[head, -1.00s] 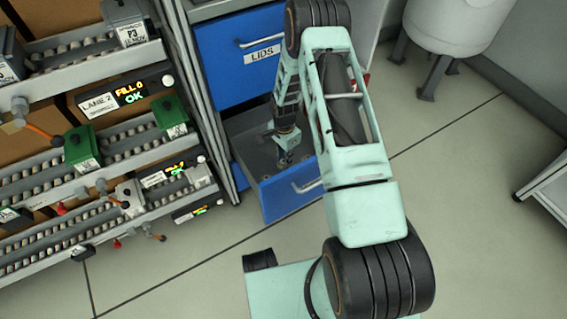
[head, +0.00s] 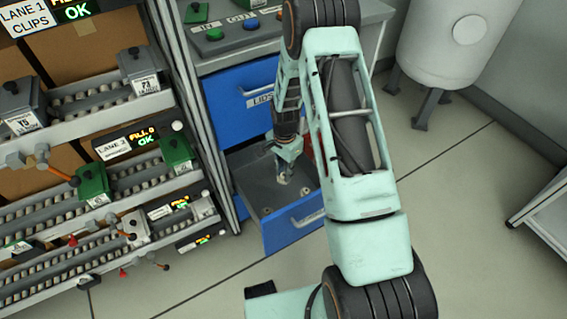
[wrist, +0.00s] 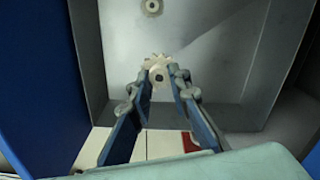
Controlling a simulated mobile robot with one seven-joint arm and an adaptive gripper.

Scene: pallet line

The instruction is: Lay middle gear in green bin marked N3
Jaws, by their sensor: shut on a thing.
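My gripper (wrist: 160,84) is shut on a pale toothed gear (wrist: 157,64) in the wrist view, with a finger on each side of it. In the head view, my gripper (head: 283,178) is over the open blue drawer (head: 285,232). Another gear (wrist: 151,6) lies on the drawer's grey floor, apart from the held one. Two green bins, a nearer one (head: 92,182) and a farther one (head: 177,152), sit on the roller rack at left. Their labels are too small to read, so I cannot tell which is N3.
The roller rack (head: 110,108) also carries grey bins (head: 138,72) and lane displays. A closed blue drawer (head: 235,105) marked LIDS is above the open one. A console with coloured buttons (head: 232,32) tops the cabinet. A white tank (head: 450,45) stands at back right.

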